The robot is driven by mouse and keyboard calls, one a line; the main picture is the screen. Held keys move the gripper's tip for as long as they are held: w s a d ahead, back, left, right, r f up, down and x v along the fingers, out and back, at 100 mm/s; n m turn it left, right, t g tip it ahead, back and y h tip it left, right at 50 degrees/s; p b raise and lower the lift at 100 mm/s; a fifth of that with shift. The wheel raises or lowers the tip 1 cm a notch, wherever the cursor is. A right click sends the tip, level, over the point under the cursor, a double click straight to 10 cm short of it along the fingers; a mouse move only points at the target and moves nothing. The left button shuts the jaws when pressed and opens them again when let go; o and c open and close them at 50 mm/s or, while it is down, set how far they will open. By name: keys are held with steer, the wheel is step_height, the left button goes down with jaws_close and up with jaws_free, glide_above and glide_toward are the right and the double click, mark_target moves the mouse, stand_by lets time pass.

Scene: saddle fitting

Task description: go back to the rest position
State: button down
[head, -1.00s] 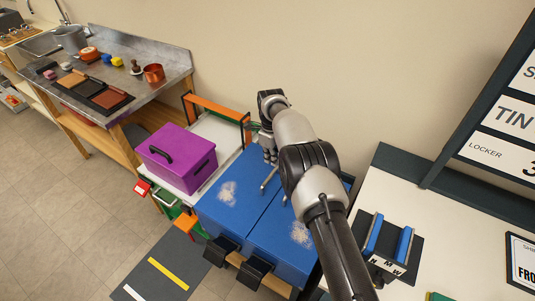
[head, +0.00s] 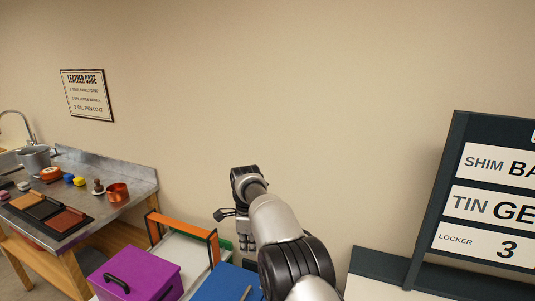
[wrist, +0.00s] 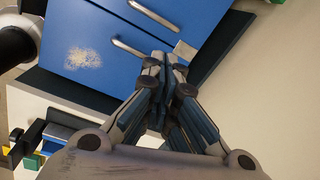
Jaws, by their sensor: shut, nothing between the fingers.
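My gripper (wrist: 165,62) is shut and empty in the wrist view, its fingers together. It is over a blue two-part cabinet top (wrist: 100,25) with two metal bar handles, at what distance I cannot tell. In the head view my gripper (head: 246,240) hangs from the bent arm, above the back of the blue cabinet (head: 228,284); the fingertips are small there. No object is held.
A purple box (head: 140,274) stands left of the cabinet, by an orange-barred rack (head: 182,226). A metal workbench (head: 95,215) with pots and leather pieces is further left. A white-topped table (head: 385,290) and a sign board (head: 490,195) are at right.

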steer(key=s+d+r+n+t, duration=0.1)
steer(key=s+d+r+n, duration=0.3)
steer(key=r, duration=0.3)
steer(key=s+d+r+n, duration=0.2)
steer(key=s+d+r, duration=0.3)
steer(key=s+r, duration=0.2)
steer(key=s+d+r+n+t, duration=0.1)
steer(key=s+d+r+n, duration=0.3)
steer(key=r, duration=0.3)
steer(key=s+d+r+n+t, duration=0.1)
steer(key=s+d+n, duration=0.15)
steer(key=s, duration=0.55)
steer(key=s+d+n, duration=0.2)
steer(key=s+d, duration=0.1)
steer(key=s, duration=0.5)
steer(key=s+d+f+n, duration=0.2)
steer(key=s+f+n, duration=0.2)
steer(key=s, duration=0.8)
step_height(320, 180, down, 3)
steer(key=shift+s+r+n+t, duration=0.2)
steer(key=shift+s+n+t, duration=0.15)
steer(key=shift+t, duration=0.05)
steer(key=shift+d, duration=0.1)
